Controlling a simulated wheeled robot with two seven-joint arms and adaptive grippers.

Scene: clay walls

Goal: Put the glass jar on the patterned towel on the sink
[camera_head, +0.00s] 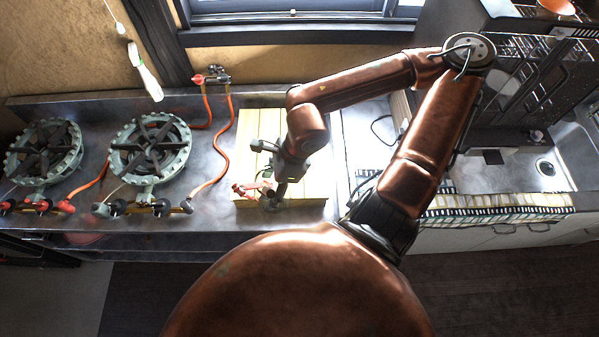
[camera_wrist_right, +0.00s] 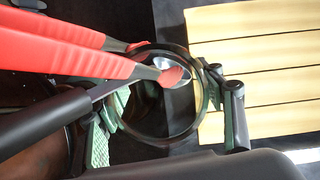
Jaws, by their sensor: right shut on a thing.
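The glass jar (camera_wrist_right: 158,122) shows in the right wrist view as a clear round vessel with a dark rim, seen from above. Red-handled utensils (camera_wrist_right: 85,62) reach across its mouth, with their metal end inside or over it. My right gripper (camera_head: 271,196) is shut on the jar, with a finger on each side, over the front part of the slatted wooden board (camera_head: 310,190). In the head view the jar is mostly hidden by the gripper. I cannot tell whether it touches the board. The patterned towel (camera_head: 500,208) lies along the front edge of the sink (camera_head: 575,150) at right. My left gripper is not in view.
Two gas burners (camera_head: 150,145) with orange hoses (camera_head: 222,150) stand on the metal counter at left. A dark dish rack (camera_head: 540,85) stands behind and beside the sink basin. My right arm crosses above the counter between board and sink. A window is at the back.

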